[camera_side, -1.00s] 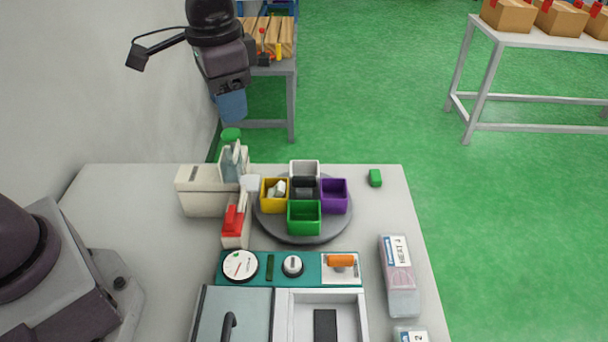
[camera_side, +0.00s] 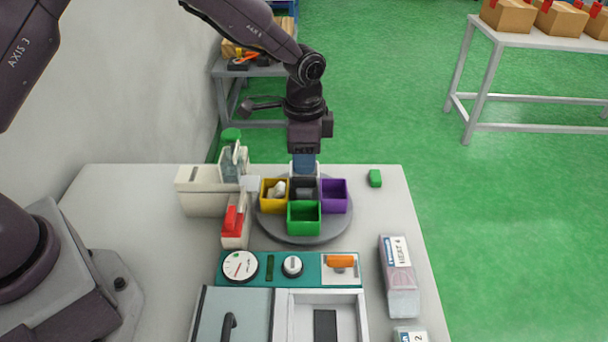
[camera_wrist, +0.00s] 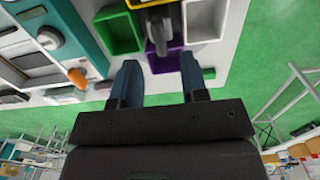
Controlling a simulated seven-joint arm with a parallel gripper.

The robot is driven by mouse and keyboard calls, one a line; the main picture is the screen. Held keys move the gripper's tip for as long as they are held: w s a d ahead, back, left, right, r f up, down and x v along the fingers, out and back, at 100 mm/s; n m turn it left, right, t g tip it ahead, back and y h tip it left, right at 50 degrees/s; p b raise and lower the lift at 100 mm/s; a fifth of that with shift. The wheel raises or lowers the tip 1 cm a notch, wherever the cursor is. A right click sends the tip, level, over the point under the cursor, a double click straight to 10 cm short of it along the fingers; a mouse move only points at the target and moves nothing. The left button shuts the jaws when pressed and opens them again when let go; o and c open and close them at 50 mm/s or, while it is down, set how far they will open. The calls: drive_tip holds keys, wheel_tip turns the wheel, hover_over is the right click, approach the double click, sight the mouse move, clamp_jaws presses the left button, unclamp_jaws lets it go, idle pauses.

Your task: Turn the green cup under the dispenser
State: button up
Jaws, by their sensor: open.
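The green cup (camera_side: 304,217) is a square open bin at the front of a round grey turntable (camera_side: 290,236). It looks empty, and it also shows in the wrist view (camera_wrist: 120,34). The likely dispenser (camera_side: 201,192), an off-white unit with a green-capped bottle, stands left of the turntable, beside the yellow cup (camera_side: 274,196). My gripper (camera_side: 304,170) is at the turntable's back and hides most of the white cup there. In the wrist view, its blue fingers (camera_wrist: 159,64) are apart, with the purple cup (camera_wrist: 163,62) seen between them. Contact is unclear.
A dark grey centre piece (camera_side: 303,188) rises among the cups. A red and white item (camera_side: 234,222) stands front left. A teal control panel (camera_side: 290,268) lies in front. A small green block (camera_side: 375,178) and a labelled pack (camera_side: 399,276) are at right.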

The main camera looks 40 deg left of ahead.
sight(304, 178)
drive_tip(key=shift+f, duration=2.75)
clamp_jaws()
